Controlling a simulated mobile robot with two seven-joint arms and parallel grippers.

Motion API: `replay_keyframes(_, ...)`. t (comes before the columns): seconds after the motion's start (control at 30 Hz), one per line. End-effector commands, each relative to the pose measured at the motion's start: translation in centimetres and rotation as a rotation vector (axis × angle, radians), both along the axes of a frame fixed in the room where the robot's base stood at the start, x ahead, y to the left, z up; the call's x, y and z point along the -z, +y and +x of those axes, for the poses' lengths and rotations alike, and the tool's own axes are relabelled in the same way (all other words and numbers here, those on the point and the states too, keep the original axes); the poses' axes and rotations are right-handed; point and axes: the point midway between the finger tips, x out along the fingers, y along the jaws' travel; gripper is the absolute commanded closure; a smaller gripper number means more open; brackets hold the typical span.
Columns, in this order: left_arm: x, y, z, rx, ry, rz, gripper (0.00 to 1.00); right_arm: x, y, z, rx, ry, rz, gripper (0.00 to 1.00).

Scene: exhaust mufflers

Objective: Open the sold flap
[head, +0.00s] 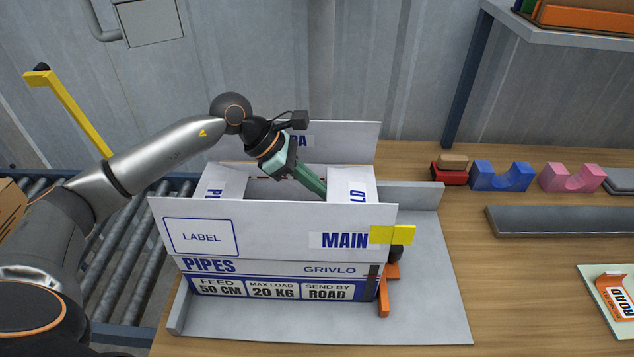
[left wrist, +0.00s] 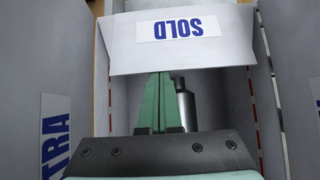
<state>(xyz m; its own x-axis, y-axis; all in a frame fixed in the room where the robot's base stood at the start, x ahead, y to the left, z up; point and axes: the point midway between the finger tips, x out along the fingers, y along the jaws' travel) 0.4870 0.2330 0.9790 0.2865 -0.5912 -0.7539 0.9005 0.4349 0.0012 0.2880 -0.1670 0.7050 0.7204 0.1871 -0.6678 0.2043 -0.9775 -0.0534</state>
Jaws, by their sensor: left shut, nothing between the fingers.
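The sold flap (head: 353,184) is the right-hand flap of an open-topped white carton (head: 290,267). It spans part of the opening, with its blue lettering partly hidden in the head view. In the left wrist view the sold flap (left wrist: 180,40) lies across the top, its label upside down. My left gripper (head: 322,190) is shut and empty, its green fingers reaching down into the opening. In the left wrist view the fingertips (left wrist: 163,76) are at the flap's free edge and seem to pass just under it; contact cannot be told. My right gripper is not in view.
The main flap (head: 275,229) hangs in front, the extra flap (head: 345,140) stands behind, and another flap (head: 222,184) is at left. A grey cylinder (left wrist: 186,105) is inside. A grey tray (head: 430,300) holds the carton. Blue (head: 500,178) and pink cradles (head: 572,179) stand right.

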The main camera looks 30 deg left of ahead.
Motion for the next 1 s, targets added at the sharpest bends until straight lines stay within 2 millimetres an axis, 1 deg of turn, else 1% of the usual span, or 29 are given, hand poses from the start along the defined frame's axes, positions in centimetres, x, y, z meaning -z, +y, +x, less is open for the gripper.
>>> replay_keyframes(0.03,-1.4,-0.3,0.2,0.003,0.01,0.033,1.0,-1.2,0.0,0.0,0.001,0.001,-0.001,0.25)
replay_keyframes(0.1,-1.9,-0.4,0.2,0.002,0.034,0.077,1.0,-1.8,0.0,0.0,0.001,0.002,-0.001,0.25)
replay_keyframes(0.2,-2.6,-0.7,0.3,0.0,0.034,0.07,1.0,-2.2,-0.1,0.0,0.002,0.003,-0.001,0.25)
replay_keyframes(0.47,-4.8,-2.0,1.0,0.001,0.031,0.068,1.0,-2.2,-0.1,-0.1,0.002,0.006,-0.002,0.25)
replay_keyframes(0.7,-6.8,-3.6,1.7,0.002,0.032,0.068,1.0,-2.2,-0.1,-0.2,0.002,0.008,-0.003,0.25)
replay_keyframes(1.0,-8.4,-6.0,2.8,0.001,0.033,0.067,1.0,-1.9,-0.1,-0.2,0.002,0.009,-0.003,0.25)
